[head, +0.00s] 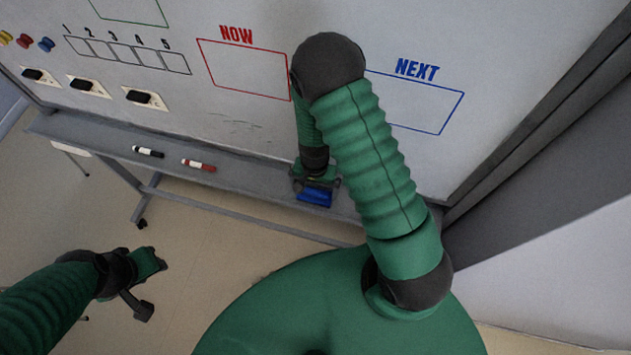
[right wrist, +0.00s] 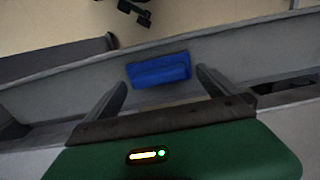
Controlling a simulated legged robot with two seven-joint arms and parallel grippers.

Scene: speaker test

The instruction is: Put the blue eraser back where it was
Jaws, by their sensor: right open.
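The blue eraser (head: 314,197) is at the whiteboard's tray, below the gap between the NOW and NEXT boxes. In the right wrist view the eraser (right wrist: 158,71) lies between and just beyond my fingertips, near the tray's front lip. My right gripper (head: 316,186) is open around it, with visible gaps on both sides, and does not grip it. In the right wrist view my right gripper (right wrist: 161,78) shows both fingers apart.
The grey tray (head: 255,172) runs below the whiteboard (head: 240,125). A black marker (head: 148,152) and a red marker (head: 198,165) lie on it to the left. Several dark pieces on pale plates (head: 145,98) and coloured magnets (head: 25,41) are on the board's left.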

